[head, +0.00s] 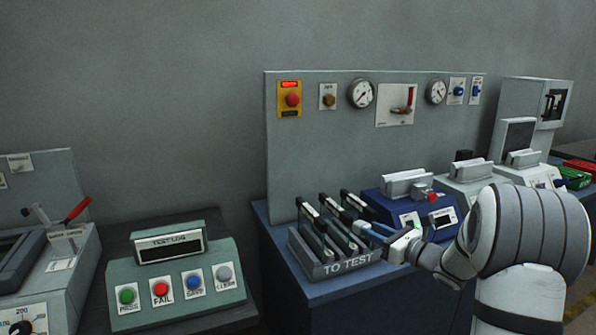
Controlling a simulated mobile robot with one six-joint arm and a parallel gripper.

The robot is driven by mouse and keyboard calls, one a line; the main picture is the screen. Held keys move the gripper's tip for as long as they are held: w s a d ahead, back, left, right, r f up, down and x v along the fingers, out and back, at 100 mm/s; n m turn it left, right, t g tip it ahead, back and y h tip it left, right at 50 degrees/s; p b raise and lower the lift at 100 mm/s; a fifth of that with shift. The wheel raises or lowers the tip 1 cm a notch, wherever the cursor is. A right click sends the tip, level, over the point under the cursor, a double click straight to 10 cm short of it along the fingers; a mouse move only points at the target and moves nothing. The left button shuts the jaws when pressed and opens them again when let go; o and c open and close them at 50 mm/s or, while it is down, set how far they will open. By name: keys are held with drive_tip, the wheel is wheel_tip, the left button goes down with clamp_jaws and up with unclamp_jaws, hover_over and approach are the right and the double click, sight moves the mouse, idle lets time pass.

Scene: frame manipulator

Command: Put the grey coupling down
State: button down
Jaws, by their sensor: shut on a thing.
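My gripper (372,232) is at the right side of the grey rack marked TO TEST (322,271). It is shut on a small greyish thing, which I take for the grey coupling. The fingers mostly hide it, and its shape is too small to make out. The rack holds several slim dark-green and black pieces (313,230) with pale tops, leaning in a row. I cannot tell whether the held thing touches the rack or the pieces in it.
A blue device (385,204) with a red knob stands right behind my gripper. White devices (470,187) stand farther right. A grey panel (315,150) with gauges rises behind. A green TEST LOG console (190,270) is at left. The blue bench top (335,290) is bare in front of the rack.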

drive_tip(key=s+f+n+g+y, duration=0.1)
drive_tip(key=s+f, duration=0.2)
drive_tip(key=f, duration=0.5)
drive_tip(key=s+d+f+n+g+y, duration=0.1)
drive_tip(key=s+f, duration=0.2)
drive_tip(key=f, duration=0.6)
drive_tip(key=s+f+n+g+y, duration=0.1)
drive_tip(key=s+f, duration=0.3)
drive_tip(key=f, duration=0.4)
drive_tip(key=shift+d+f, duration=0.2)
drive_tip(key=shift+f, duration=0.2)
